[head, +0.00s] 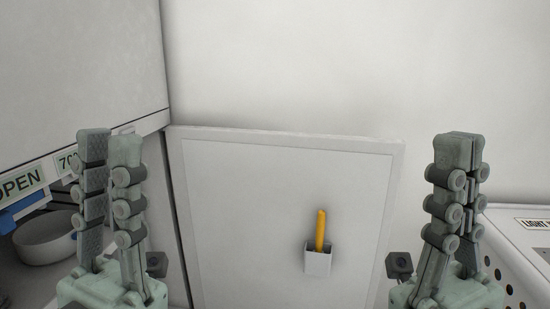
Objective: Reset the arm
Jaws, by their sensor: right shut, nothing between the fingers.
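My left gripper (110,140) is upright at the left of the head view. Its two fingers stand apart, the ridged inner pad of one shows, and nothing is seen between them. My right gripper (459,142) is upright at the right, its fingers together and empty. Both grippers stand in front of a pale board, one near each side of it, and neither is seen holding anything. The rest of both arms is out of view.
The pale framed board (270,200) stands by the wall. A small white holder (317,263) on it has a yellow stick (320,230). At left are a white bowl (42,246) and an "OPEN" sign (20,183). At right is a white perforated unit (515,240).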

